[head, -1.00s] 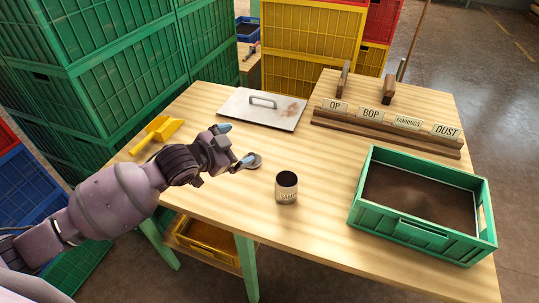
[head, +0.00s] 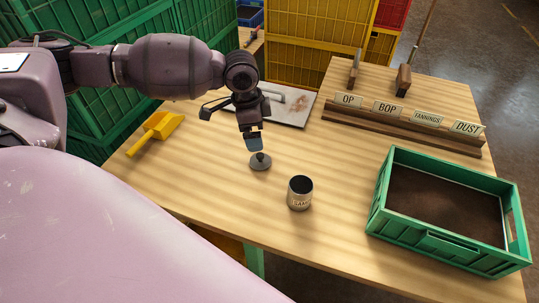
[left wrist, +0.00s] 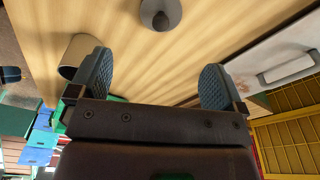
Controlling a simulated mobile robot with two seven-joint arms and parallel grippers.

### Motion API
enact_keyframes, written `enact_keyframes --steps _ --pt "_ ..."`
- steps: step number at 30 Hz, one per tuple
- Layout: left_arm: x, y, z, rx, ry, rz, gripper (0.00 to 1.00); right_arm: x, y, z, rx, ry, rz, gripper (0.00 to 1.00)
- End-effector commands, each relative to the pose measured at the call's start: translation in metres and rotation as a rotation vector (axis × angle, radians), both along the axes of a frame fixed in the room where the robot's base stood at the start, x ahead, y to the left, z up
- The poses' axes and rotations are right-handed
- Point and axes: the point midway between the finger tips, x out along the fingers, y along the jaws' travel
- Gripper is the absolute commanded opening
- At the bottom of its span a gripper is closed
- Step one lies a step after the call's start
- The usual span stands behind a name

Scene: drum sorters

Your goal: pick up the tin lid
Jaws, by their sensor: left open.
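The tin lid (head: 260,163) is a small round grey disc with a dark knob, lying flat on the wooden table. It also shows at the top edge of the left wrist view (left wrist: 160,14). My left gripper (head: 230,127) is open and empty, pointing down just behind and above the lid. One fingertip appears close over the lid's far edge; the exact gap is unclear. In the left wrist view the open fingers (left wrist: 156,82) are wide apart and the lid is beyond them, not between them. The open sample tin (head: 300,193) stands upright in front and right of the lid.
A yellow scoop (head: 157,131) lies at the table's left. A metal plate with a handle (head: 298,110) lies behind my left gripper. A green crate of dark tea (head: 440,241) stands at the right, and a wooden rack with labels (head: 400,130) behind it.

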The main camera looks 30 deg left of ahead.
Motion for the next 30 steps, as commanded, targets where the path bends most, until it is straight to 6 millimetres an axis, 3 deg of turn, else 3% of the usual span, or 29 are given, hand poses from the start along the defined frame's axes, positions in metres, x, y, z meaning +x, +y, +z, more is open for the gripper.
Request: enact_keyframes --steps 5,13,22,30 --pt "-0.001 0.001 -0.011 0.011 0.009 -0.008 0.96 0.000 -0.001 -0.003 -0.002 0.003 0.002 0.43" --pt "0.002 -0.003 -0.049 0.009 0.009 -0.007 0.96 -0.003 -0.001 -0.013 -0.005 0.018 0.004 0.43" --pt "0.005 -0.005 -0.068 0.009 0.006 -0.008 0.96 -0.001 0.000 -0.014 -0.003 0.015 0.005 0.43" --pt "0.008 -0.008 -0.104 0.009 0.008 -0.008 0.96 0.001 0.001 -0.021 -0.003 0.021 0.008 0.43"
